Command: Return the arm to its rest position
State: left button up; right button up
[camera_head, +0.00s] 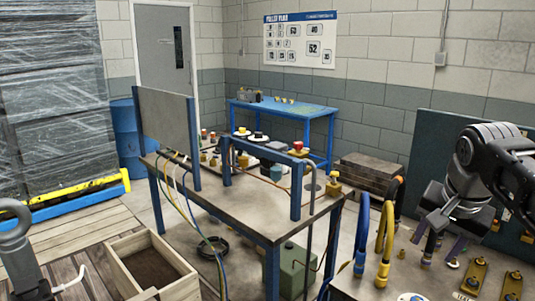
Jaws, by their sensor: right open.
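My right arm comes in from the right edge, dark grey and black, bent over the right-hand bench (350,286). Its gripper (441,236) points down above the bench's back part, near small fittings and purple pieces. The jaws are open and I see nothing held between them. Whether the fingertips touch anything below is hard to tell. My left gripper does not show.
Blue and yellow hoses (385,240) stand up left of my right gripper. Brass-coloured fittings (474,277) lie in front of it. A dark panel (425,140) rises behind. A blue-legged table (225,215) with a raised frame stands in the middle.

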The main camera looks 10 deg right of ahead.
jog(key=w+a+f+n+y, duration=0.1)
jog(key=w+a+f+n, duration=0.3)
jog(key=f, duration=0.6)
jog(key=w+a+f+m+g+y, duration=0.1)
jog(key=a+f+y, duration=0.1)
jog(key=a+f, duration=0.6)
jog(key=w+a+f+n+y, duration=0.1)
jog(key=w+a+f+n, duration=0.15)
jog(key=f, duration=0.95)
jog(key=s+a+f+n+g+y+p, duration=0.1)
jog(key=s+a+f, duration=0.5)
jog(key=f, duration=0.4)
jog(key=s+a+f+n+g+y, duration=0.1)
jog(key=s+a+f, duration=0.6)
jog(key=f, duration=0.2)
jog(key=s+a+f, duration=0.2)
jog(key=s+f, duration=0.4)
jog(key=s, duration=0.6)
jog(key=shift+a+g, duration=0.3)
jog(key=shift+n, duration=0.25)
